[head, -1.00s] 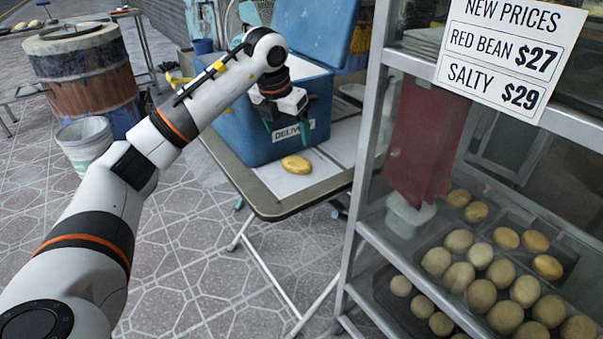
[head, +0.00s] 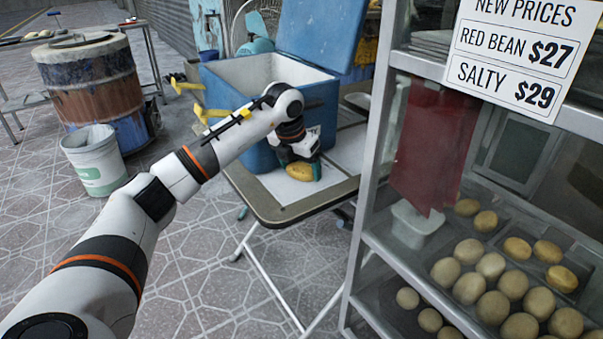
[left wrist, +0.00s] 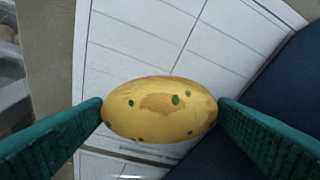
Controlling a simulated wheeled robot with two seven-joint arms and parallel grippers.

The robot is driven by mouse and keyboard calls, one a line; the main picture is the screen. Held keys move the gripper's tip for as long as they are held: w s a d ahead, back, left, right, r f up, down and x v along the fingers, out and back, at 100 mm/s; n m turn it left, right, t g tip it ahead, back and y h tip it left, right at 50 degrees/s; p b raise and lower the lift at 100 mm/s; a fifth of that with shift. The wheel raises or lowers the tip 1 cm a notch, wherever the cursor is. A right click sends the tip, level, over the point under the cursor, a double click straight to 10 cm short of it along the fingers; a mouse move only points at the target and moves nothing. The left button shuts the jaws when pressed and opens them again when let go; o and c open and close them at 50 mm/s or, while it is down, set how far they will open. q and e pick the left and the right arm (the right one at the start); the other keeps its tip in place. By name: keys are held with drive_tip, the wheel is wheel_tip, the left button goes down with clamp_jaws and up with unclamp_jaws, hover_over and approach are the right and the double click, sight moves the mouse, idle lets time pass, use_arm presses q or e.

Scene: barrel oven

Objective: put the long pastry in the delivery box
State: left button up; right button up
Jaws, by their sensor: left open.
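The long pastry (head: 299,172), oval and golden with green specks, lies on the folding table in front of the blue delivery box. It also shows in the left wrist view (left wrist: 160,109), lying on white lined paper. My left gripper (head: 303,170) is down at the pastry, with one green finger on each side of it. The fingers are open and stand very close to its two ends; I cannot tell if they touch. The delivery box (head: 225,109) has its lid raised and its inside partly visible. My arm covers part of its front. My right gripper is not in view.
The table (head: 262,208) has a bare front edge. A glass-sided shelf rack (head: 372,150) with many round pastries stands close on the right. A rusty barrel (head: 92,90) and a white bucket (head: 93,160) stand at the left.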

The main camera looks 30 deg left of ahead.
use_arm(q)
drive_tip(key=c, duration=0.7)
drive_tip(key=shift+r, duration=0.15)
